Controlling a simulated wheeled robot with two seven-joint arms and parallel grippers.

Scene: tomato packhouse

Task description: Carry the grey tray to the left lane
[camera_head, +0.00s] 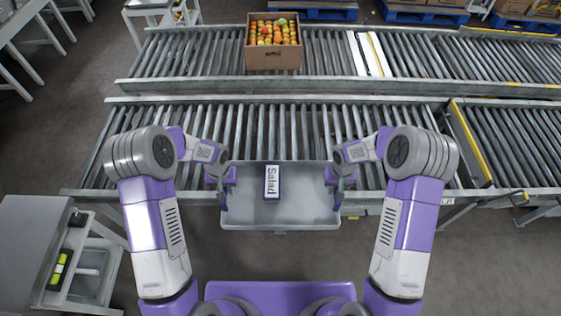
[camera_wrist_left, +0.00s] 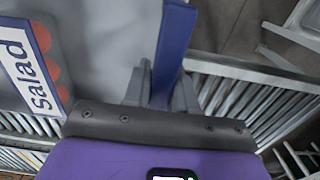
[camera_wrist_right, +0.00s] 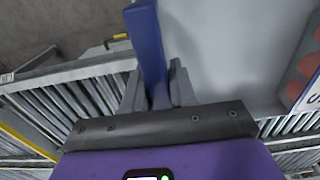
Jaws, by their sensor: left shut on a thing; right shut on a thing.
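The grey tray (camera_head: 306,205) is level in front of my body, over the near edge of the near roller conveyor (camera_head: 140,130). A carton marked "Salad" (camera_head: 272,182) stands on the tray, left of its middle. My left gripper (camera_head: 222,178) is shut on the blue handle (camera_wrist_left: 173,40) at the tray's left side. My right gripper (camera_head: 338,178) is shut on the blue handle (camera_wrist_right: 146,40) at its right side. Whether the tray's underside touches the rollers is hidden.
A box of tomatoes (camera_head: 272,56) stands on the far conveyor (camera_head: 200,52). A yellow strip (camera_head: 470,142) separates the near conveyor's right section (camera_head: 520,145). A grey side table (camera_head: 25,235) is at lower left. Rollers left and right of the tray are bare.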

